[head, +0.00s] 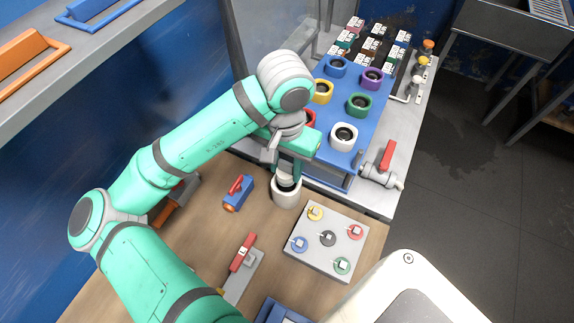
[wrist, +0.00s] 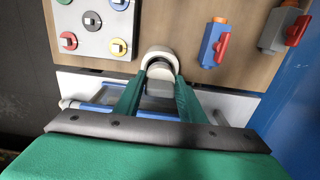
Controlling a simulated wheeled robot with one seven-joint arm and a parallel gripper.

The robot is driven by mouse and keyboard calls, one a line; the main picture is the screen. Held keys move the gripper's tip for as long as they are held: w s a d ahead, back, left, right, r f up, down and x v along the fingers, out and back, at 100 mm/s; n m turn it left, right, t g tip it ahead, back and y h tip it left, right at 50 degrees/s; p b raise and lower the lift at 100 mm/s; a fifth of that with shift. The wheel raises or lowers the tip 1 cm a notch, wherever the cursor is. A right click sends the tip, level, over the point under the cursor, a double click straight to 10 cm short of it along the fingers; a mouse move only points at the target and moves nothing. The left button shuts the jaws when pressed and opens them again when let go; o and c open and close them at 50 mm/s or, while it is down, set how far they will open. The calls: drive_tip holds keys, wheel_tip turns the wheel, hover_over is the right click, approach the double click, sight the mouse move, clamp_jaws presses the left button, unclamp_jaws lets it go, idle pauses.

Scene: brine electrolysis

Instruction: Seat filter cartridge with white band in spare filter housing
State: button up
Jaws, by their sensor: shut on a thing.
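My gripper (head: 290,172) points down over a pale round cup (head: 286,196), likely the spare filter housing, which stands on the wooden table. In the wrist view, my green fingers (wrist: 157,92) are shut on a grey cylinder (wrist: 160,88), likely the filter cartridge. The cup's white rim (wrist: 157,54) shows just beyond the fingertips in that view. The fingers hide most of the cartridge, and I cannot make out its white band. The cartridge is at or just above the cup's mouth; I cannot tell how deep it sits.
A blue rack (head: 342,108) with several coloured rings stands behind the cup. A grey plate (head: 325,240) with coloured knobs lies in front to the right. A blue valve with a red handle (head: 238,190) is to the left. A red-handled valve (head: 386,160) is at the right.

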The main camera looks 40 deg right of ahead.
drive_tip(key=shift+w+f, duration=0.1)
drive_tip(key=shift+f, duration=0.5)
idle(0.3)
drive_tip(key=shift+f, duration=0.6)
idle(0.8)
drive_tip(key=shift+f, duration=0.1)
idle(0.9)
drive_tip(key=shift+f, duration=0.5)
idle(0.4)
idle(0.3)
drive_tip(key=shift+f, duration=0.15)
drive_tip(key=shift+r, duration=0.2)
idle(0.7)
drive_tip(key=shift+s, duration=0.2)
